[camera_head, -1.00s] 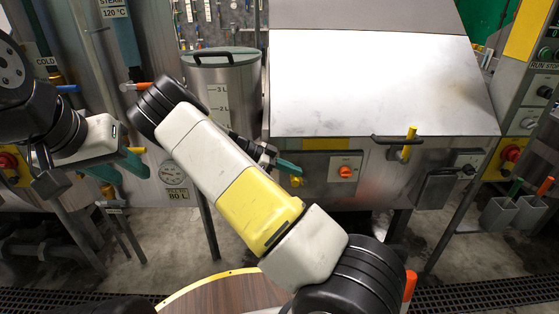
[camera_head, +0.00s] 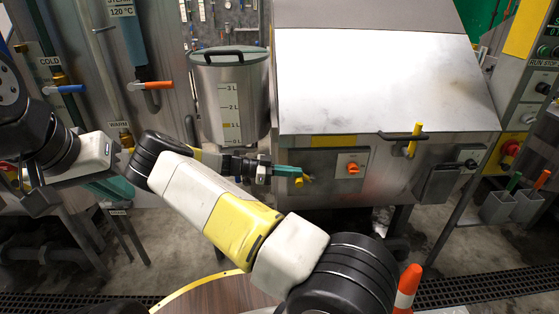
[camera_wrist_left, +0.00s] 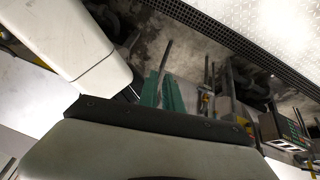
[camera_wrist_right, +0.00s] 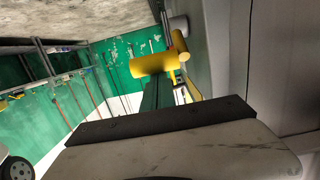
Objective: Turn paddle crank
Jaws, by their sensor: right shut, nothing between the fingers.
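The crank (camera_head: 413,140) shows in the head view as a black arm with an upright yellow grip, at the front of the steel drum housing (camera_head: 375,85). My right gripper (camera_head: 297,172) is shut and empty, left of and below the crank, apart from it.
An orange knob (camera_head: 353,169) and a dark box (camera_head: 446,182) sit on the housing front. A lidded steel can (camera_head: 230,95) stands left of the housing. Pipes with blue (camera_head: 68,89) and orange (camera_head: 158,85) levers are at the far left. Grey bins (camera_head: 513,206) hang at the right.

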